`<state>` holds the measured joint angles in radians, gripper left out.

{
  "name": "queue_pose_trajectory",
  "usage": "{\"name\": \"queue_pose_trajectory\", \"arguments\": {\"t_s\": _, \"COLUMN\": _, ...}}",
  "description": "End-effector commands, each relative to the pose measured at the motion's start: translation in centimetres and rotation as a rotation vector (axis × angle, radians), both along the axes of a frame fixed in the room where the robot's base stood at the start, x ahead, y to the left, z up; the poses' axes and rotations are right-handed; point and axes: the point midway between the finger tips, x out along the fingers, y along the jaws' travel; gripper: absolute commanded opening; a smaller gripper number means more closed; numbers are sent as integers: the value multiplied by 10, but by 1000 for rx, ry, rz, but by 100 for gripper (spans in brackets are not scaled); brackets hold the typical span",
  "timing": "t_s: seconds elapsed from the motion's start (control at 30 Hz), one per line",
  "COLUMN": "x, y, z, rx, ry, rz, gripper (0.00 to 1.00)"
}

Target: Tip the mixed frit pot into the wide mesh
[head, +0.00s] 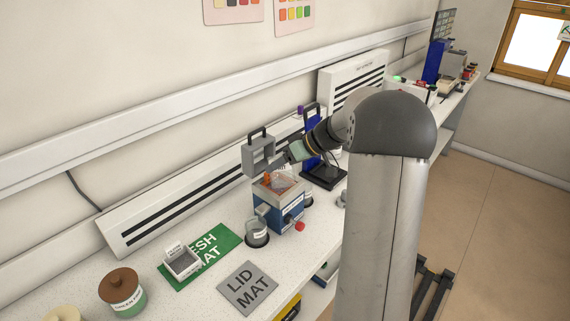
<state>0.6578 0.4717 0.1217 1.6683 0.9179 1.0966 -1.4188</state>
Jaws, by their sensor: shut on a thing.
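My gripper (289,156) is at the end of the arm, just above and behind a blue box-shaped unit (292,216) with an open top. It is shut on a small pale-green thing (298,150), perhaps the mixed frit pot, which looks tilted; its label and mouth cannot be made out. Orange-brown and pale material (281,183) shows in the unit's open top. I cannot tell whether a wide mesh sits there. A grey square piece with a handle (258,150) stands upright behind the unit. A white mesh tray (182,262) stands on the green mesh mat (221,238).
A labelled grey cup (257,233) stands close left of the unit, and a red knob (300,226) sticks out in front. The grey lid mat (248,288) is bare. A blue-backed stand (324,172) is behind right.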

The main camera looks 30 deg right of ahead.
Motion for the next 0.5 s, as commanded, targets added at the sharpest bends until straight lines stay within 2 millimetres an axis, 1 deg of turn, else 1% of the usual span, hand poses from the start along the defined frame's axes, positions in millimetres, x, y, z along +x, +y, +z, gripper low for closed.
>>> {"name": "queue_pose_trajectory", "arguments": {"t_s": 0.07, "x": -2, "y": -4, "z": -2, "rx": -3, "ry": -23, "rz": 19, "gripper": 29}}
{"name": "queue_pose_trajectory", "arguments": {"t_s": 0.27, "x": -1, "y": -5, "z": -5, "rx": -20, "ry": -112, "rz": 21, "gripper": 29}}
{"name": "queue_pose_trajectory", "arguments": {"t_s": 0.5, "x": 1, "y": -5, "z": -2, "rx": -49, "ry": -287, "rz": 20, "gripper": 29}}
